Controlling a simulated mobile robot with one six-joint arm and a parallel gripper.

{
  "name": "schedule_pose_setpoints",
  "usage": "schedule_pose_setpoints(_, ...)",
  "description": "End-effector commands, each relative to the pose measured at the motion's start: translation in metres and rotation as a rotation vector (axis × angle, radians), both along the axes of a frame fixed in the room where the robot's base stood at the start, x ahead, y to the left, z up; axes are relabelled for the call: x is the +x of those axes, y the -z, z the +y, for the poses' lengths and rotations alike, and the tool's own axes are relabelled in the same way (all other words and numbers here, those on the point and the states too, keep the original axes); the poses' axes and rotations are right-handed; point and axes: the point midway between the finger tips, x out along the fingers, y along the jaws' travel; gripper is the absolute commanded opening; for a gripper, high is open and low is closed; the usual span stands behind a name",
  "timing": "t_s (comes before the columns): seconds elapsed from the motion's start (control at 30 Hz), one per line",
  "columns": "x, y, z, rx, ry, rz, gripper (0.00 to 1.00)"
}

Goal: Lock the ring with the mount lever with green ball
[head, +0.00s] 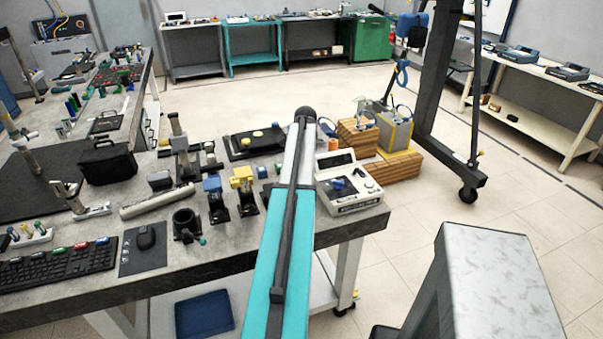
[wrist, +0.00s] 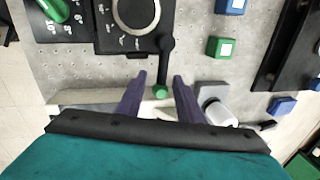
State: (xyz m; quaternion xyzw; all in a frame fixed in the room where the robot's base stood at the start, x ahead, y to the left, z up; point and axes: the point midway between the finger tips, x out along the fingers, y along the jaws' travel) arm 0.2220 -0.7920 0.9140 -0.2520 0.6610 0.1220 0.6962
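In the wrist view, the green ball (wrist: 160,91) is at the end of a black mount lever (wrist: 165,62). The lever extends down from the side of a black mount that carries the silver ring (wrist: 136,14); the ring is partly cut off by the top edge. My gripper (wrist: 160,76) is open. Its two purple fingers lie on either side of the green ball, with a visible gap on each side. In the head view my arm shows, but my gripper is hidden, and I cannot tell this mount there for certain.
In the wrist view, a green block (wrist: 221,47) and a blue block (wrist: 230,6) lie right of the lever. A white cylinder (wrist: 217,112) is close to the right finger. A black panel with a green knob (wrist: 55,10) is at upper left.

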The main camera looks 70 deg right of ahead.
Motion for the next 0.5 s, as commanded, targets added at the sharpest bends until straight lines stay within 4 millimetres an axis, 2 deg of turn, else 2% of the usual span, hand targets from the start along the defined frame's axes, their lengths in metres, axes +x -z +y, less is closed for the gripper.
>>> schedule_pose_setpoints(0.27, -0.001, -0.013, 0.002, -0.001, -0.001, 0.000, 0.33)
schedule_pose_setpoints(0.5, -0.004, -0.040, 0.006, -0.002, 0.000, -0.001, 0.33)
